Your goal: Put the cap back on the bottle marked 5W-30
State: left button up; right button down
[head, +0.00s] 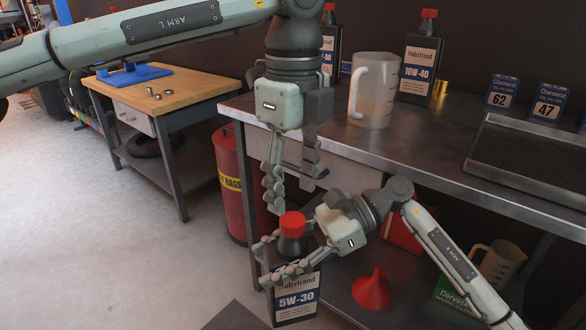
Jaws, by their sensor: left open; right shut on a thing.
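The black bottle marked 5W-30 (296,305) is upright in front of the bench. My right gripper (265,264) is shut around it at its shoulder, coming from the right. A red cap (292,221) sits upright at the top of the bottle's dark neck; I cannot tell whether it is screwed tight. My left gripper (293,193) is open and points down just above the cap, its fingers apart and holding nothing. The bottle's middle is partly hidden by the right fingers, and its base is near the picture's bottom edge.
The metal bench (440,165) carries a 10W-40 bottle (417,68), another capped bottle behind my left arm, a clear jug (373,92), filter boxes (502,90) and a tray (530,155). A red funnel (371,290) is on the lower shelf. A red bin (232,180) stands left.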

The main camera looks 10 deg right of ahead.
aim_at(292, 219)
pick_arm(q)
jog(key=shift+f, duration=2.75)
